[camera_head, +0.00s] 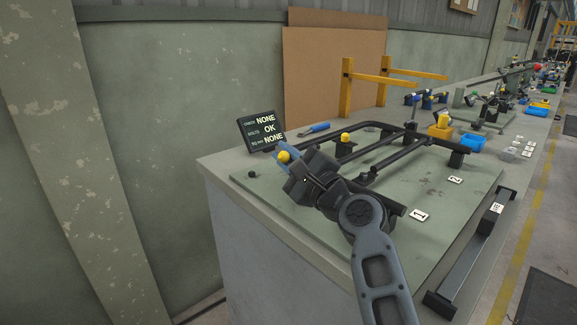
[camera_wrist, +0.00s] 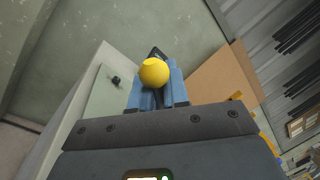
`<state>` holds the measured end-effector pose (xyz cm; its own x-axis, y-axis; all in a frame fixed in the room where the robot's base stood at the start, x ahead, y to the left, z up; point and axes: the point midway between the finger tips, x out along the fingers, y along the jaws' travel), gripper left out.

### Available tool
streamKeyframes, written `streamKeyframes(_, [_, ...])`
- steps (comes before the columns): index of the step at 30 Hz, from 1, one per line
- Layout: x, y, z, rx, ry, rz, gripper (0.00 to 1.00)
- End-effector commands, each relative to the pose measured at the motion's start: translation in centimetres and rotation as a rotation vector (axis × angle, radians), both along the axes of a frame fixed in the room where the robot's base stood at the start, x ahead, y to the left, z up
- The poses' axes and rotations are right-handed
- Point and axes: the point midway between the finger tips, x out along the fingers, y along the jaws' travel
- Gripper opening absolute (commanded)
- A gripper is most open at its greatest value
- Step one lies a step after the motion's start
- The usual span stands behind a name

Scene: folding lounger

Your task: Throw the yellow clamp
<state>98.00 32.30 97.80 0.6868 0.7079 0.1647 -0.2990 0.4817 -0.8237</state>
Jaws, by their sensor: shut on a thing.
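My gripper (camera_head: 284,155) has blue fingers that are shut on this knob. In the wrist view the yellow knob (camera_wrist: 153,72) sits between the blue fingertips (camera_wrist: 157,88). The rest of that clamp is hidden behind my gripper. A second yellow knob (camera_head: 346,137) on a black base stands farther back, beside the dark tube frame (camera_head: 390,150), apart from my gripper.
A display sign (camera_head: 262,131) reading NONE, OK, NONE stands behind my gripper. Yellow posts (camera_head: 346,88) rise behind the frame. A small black knob (camera_head: 251,174) is on the plate's left corner. Floor is open on the right.

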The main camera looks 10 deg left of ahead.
Motion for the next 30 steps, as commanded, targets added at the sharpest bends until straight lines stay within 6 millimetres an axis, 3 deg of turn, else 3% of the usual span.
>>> streamKeyframes(20, [-0.19,0.18,-0.39,-0.043,-0.05,0.002,0.0])
streamKeyframes(21, [-0.2,0.18,-0.39,-0.043,-0.05,0.002,0.17])
streamKeyframes(27, [-0.17,0.17,-0.35,-0.042,-0.05,0.002,0.35])
streamKeyframes(30, [-0.16,0.15,-0.32,-0.041,-0.051,0.001,0.35])
